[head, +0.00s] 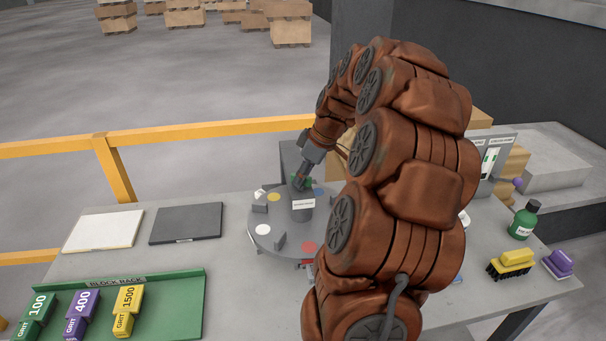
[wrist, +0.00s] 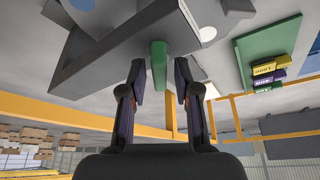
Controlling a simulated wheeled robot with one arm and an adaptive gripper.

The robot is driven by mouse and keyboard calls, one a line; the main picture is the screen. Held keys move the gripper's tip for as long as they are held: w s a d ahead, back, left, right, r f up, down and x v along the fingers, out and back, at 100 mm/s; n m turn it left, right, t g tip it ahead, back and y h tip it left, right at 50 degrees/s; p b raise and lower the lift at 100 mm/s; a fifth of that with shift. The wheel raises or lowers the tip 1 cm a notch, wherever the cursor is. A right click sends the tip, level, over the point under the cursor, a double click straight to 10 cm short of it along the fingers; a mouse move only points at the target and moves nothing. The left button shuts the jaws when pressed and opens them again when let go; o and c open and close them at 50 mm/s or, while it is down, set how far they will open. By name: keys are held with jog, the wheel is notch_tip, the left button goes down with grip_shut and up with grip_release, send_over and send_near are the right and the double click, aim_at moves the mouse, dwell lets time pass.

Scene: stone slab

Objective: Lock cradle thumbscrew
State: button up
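A round grey turntable (head: 265,236) stands on the slab with coloured dots and small grey blocks on it. A dark grey post with a white label (head: 303,213) rises from it. My gripper (head: 301,182) is at the top of this post, tilted down. In the wrist view my gripper (wrist: 160,82) is open, with a green upright tab (wrist: 159,58), which looks like the thumbscrew, between its two fingers. Narrow gaps show on both sides of the tab. A little green (head: 309,180) also shows by the fingers in the head view. My arm hides the turntable's right side.
A green block rack (head: 180,322) with green, purple and yellow grit blocks lies at front left. A white plate (head: 104,230) and dark plate (head: 186,223) lie behind it.

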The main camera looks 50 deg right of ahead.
grip_shut()
